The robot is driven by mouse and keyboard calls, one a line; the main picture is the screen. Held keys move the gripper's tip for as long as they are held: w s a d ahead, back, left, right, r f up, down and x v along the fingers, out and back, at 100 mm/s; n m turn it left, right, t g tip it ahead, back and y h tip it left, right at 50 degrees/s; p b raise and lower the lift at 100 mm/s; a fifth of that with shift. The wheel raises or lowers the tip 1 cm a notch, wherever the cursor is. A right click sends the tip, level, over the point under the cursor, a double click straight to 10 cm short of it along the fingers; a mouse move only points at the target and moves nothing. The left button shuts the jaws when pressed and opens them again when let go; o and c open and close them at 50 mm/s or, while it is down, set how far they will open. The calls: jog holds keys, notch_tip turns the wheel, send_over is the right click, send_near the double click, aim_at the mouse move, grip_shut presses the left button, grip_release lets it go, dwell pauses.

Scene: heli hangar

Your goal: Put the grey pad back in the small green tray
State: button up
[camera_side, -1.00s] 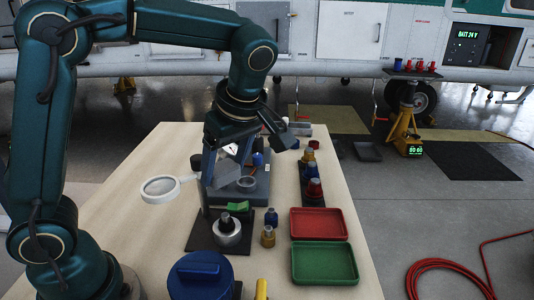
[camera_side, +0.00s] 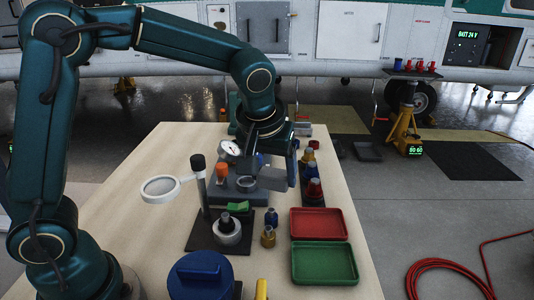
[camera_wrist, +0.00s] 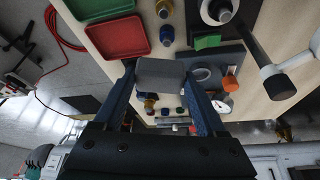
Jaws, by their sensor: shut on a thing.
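My gripper (camera_side: 274,170) is shut on the grey pad (camera_side: 272,179), a flat grey block held above the table. In the wrist view the grey pad (camera_wrist: 160,73) sits between the two fingertips (camera_wrist: 161,80). The small green tray (camera_side: 325,263) lies at the near right of the table and looks empty. It shows partly at the top left of the wrist view (camera_wrist: 98,9). The pad is apart from the tray, farther back and to its left in the side view.
A red tray (camera_side: 318,223) lies directly behind the green one. A dark rack (camera_side: 309,190) with red and blue-topped items stands behind the trays. A magnifier (camera_side: 160,188), a dial gauge (camera_side: 230,148), small bottles (camera_side: 271,217) and a blue canister (camera_side: 200,276) stand to the left.

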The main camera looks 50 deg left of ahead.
jog(key=shift+w+d+f+m+h, duration=0.3)
jog(key=shift+d+f+m, duration=0.05)
jog(key=shift+m, duration=0.25)
jog(key=d+f, duration=0.2)
jog(key=d, duration=0.1)
jog(key=d+f, duration=0.2)
jog(key=d, duration=0.2)
jog(key=d+f, duration=0.3)
jog(key=d, duration=0.1)
jog(key=shift+w+d, duration=0.2)
jog(key=shift+w, duration=0.15)
jog(key=shift+f, duration=2.05)
jog(key=o, duration=1.2)
jog(key=shift+f, duration=0.1)
jog(key=shift+o, duration=0.2)
